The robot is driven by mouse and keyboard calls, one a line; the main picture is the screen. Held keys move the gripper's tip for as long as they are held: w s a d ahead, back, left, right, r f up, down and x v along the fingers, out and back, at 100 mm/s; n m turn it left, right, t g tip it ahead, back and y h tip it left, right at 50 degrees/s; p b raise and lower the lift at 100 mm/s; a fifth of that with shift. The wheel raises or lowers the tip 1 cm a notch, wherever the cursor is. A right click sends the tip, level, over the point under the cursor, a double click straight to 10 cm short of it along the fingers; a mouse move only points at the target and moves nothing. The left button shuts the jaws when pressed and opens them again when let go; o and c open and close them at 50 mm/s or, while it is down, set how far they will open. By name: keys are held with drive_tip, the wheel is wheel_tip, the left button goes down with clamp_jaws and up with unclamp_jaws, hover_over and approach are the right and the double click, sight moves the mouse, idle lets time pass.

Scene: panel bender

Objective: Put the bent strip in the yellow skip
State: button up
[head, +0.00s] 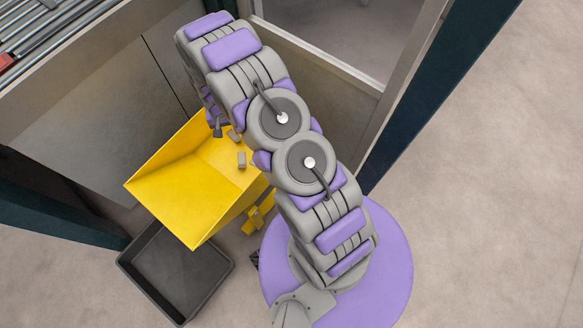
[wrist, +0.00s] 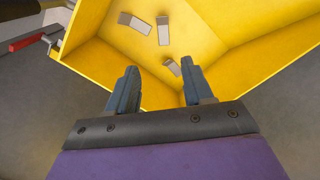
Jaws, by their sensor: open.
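The yellow skip (head: 165,180) stands on the floor left of my arm, its open side up; its inside fills the top of the wrist view (wrist: 225,75).
A dark grey tray (head: 180,270) lies beside the skip at lower left. A roller table (head: 45,30) with a red item is at upper left. A dark post (head: 425,90) stands on the right. A red-handled part (wrist: 27,43) shows at left. Floor at right is clear.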

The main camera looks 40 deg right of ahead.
drive_tip(key=s+r+n, duration=0.1)
drive_tip(key=s+r, duration=0.6)
drive_tip(key=r, duration=0.6)
drive_tip(key=s+r+n, duration=0.1)
drive_tip(key=s+r, duration=0.7)
drive_tip(key=r, duration=0.6)
drive_tip(key=s+r+n, duration=0.1)
drive_tip(key=s+r, duration=0.4)
drive_tip(key=s, duration=0.7)
drive_tip(key=s+r+n+g, duration=0.1)
drive_tip(key=s+r, duration=0.3)
drive_tip(key=s, duration=0.7)
drive_tip(key=shift+s+d+r, duration=0.2)
drive_tip(key=shift+s+r, duration=0.15)
drive_tip(key=shift+s, duration=0.05)
